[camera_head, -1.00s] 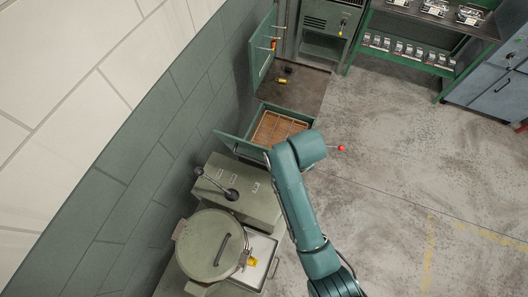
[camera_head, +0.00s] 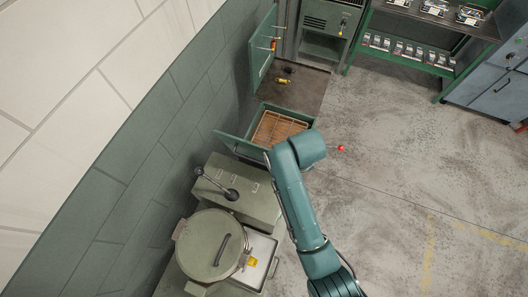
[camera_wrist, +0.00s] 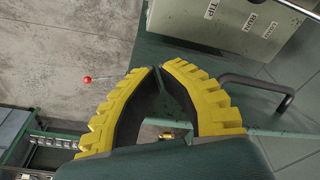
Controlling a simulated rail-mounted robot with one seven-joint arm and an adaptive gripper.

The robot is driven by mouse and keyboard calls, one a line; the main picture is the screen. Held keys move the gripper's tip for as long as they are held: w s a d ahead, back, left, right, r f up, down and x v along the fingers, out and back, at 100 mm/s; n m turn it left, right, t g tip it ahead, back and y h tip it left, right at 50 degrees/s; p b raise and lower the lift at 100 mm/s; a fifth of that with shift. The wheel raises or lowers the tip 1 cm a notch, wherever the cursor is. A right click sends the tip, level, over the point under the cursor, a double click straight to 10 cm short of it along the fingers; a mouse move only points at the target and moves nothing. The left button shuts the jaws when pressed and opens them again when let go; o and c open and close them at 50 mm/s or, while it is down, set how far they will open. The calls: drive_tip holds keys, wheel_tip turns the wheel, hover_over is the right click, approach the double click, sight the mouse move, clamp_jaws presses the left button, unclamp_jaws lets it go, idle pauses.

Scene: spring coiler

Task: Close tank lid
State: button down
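The rectangular green tank (camera_head: 303,119) holds a brown grid. Its green lid panel (camera_head: 240,145) stands open along the side nearer me, partly behind my arm. In the wrist view, a dark green panel (camera_wrist: 225,85) with a curved bar handle (camera_wrist: 284,91) lies just beyond and right of my fingers. I cannot tell whether this panel is the lid. My gripper (camera_wrist: 158,67) has yellow ribbed fingers with the tips nearly together. I see nothing held between them, and contact with the panel cannot be told. The arm hides the gripper in the head view.
A grey-green box with a black-knobbed lever (camera_head: 231,194) and a round lidded vessel (camera_head: 212,245) stand nearer me, along the wall. A red ball knob (camera_head: 341,148) is right of the tank; it also shows in the wrist view (camera_wrist: 87,79). Open floor (camera_head: 410,190) lies right.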

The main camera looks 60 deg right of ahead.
wheel_tip(320, 180, down, 3)
drive_tip(key=shift+f+b, duration=0.2)
drive_tip(key=shift+b, duration=0.25)
idle(0.4)
drive_tip(key=shift+d, duration=0.1)
drive_tip(key=shift+w+d+r, duration=0.1)
drive_tip(key=shift+d+r, duration=0.05)
drive_tip(key=shift+d, duration=0.4)
drive_tip(key=shift+w+d+r, duration=0.1)
drive_tip(key=shift+d+r, duration=0.05)
drive_tip(key=shift+d, duration=0.4)
drive_tip(key=d+r, duration=0.1)
drive_tip(key=d, duration=0.5)
drive_tip(key=shift+w+r+b, duration=0.15)
drive_tip(key=shift+w+b, duration=0.25)
